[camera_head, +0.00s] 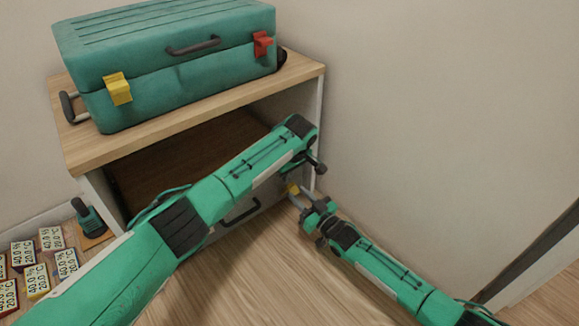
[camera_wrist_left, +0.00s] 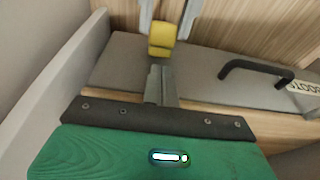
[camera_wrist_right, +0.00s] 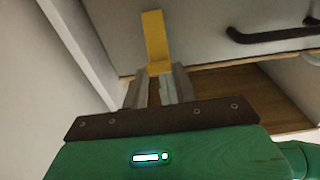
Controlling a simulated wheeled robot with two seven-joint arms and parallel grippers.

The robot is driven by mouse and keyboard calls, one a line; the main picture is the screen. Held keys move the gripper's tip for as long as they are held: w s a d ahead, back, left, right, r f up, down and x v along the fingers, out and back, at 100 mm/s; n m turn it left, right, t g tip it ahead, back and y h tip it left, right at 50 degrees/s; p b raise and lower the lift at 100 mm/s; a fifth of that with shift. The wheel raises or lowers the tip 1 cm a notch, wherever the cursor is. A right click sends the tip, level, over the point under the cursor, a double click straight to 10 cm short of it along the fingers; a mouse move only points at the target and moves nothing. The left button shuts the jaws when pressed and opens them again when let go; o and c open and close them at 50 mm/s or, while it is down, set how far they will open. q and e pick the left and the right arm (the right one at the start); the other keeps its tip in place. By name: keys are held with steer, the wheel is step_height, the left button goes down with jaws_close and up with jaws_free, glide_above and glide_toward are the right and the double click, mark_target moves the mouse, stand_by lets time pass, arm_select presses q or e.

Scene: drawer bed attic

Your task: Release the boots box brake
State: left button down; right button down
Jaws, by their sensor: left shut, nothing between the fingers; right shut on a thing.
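The boots box is a grey-fronted drawer low in the cabinet, with a black handle (camera_head: 240,212) and a partly cut-off "BOOTS" label (camera_wrist_left: 305,94) in the left wrist view. A yellow brake tab (camera_wrist_right: 154,40) is at the box front beside the handle; it also shows in the head view (camera_head: 293,188) and the left wrist view (camera_wrist_left: 162,38). My right gripper (camera_wrist_right: 160,82) is shut on the tab's end. My left gripper (camera_wrist_left: 160,85) is shut and empty, above the box and apart from the tab. In the head view my left arm hides part of the box.
A teal suitcase (camera_head: 180,75) with yellow and red latches lies on the cabinet top (camera_head: 160,125). A wall stands close right; the floor (camera_head: 260,290) in front is clear.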

arm_select(q)
steer(key=shift+w+f, duration=0.1)
steer(key=shift+f, duration=0.4)
steer(key=shift+s+d+f, duration=0.35)
steer(key=shift+s+d, duration=0.1)
steer(key=shift+s, duration=0.2)
steer(key=shift+f, duration=0.1)
arm_select(e)
steer(key=c, duration=1.1)
jaws_free()
steer(key=shift+c, duration=0.2)
arm_select(q)
steer(key=shift+a, duration=0.1)
arm_select(e)
steer(key=shift+o, duration=0.3)
arm_select(q)
steer(key=shift+w, duration=0.1)
